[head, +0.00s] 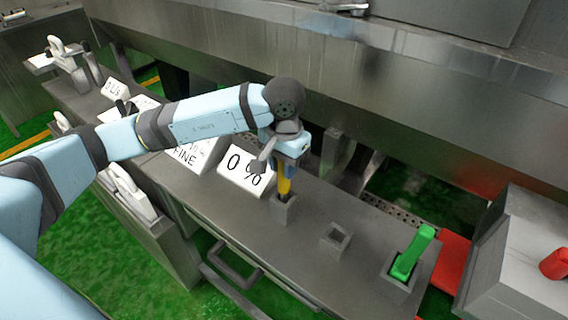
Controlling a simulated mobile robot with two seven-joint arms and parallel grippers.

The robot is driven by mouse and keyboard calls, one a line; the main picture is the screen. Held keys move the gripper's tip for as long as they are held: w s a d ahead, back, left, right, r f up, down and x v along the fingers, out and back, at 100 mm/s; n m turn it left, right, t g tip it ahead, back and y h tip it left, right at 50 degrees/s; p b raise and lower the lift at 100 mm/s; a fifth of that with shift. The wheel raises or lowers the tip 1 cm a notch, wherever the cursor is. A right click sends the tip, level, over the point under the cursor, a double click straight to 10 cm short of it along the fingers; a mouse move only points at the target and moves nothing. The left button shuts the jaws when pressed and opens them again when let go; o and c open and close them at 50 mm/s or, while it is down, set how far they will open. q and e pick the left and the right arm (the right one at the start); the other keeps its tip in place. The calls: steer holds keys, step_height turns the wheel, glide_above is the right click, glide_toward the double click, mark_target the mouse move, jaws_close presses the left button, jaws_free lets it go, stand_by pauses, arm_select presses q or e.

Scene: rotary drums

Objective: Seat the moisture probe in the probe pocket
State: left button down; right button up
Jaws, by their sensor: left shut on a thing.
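My left gripper (287,163) points down over the metal counter and is shut on a yellow probe (284,186), which looks like the moisture probe. The probe is about upright. My right gripper is out of view.
An empty square socket (336,238) stands to the right on the counter (300,249). The "0 %" sign (246,170) is close left of the gripper. A metal wall (400,115) rises behind.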

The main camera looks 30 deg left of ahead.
arm_select(q)
steer(key=c, duration=0.8)
jaws_free()
steer(key=shift+f, duration=0.3)
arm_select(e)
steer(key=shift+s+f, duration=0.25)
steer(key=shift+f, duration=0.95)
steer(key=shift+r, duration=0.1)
arm_select(q)
steer(key=shift+w+r, duration=0.1)
steer(key=shift+r, duration=0.75)
step_height(320, 180, up, 11)
steer(key=shift+r, duration=0.8)
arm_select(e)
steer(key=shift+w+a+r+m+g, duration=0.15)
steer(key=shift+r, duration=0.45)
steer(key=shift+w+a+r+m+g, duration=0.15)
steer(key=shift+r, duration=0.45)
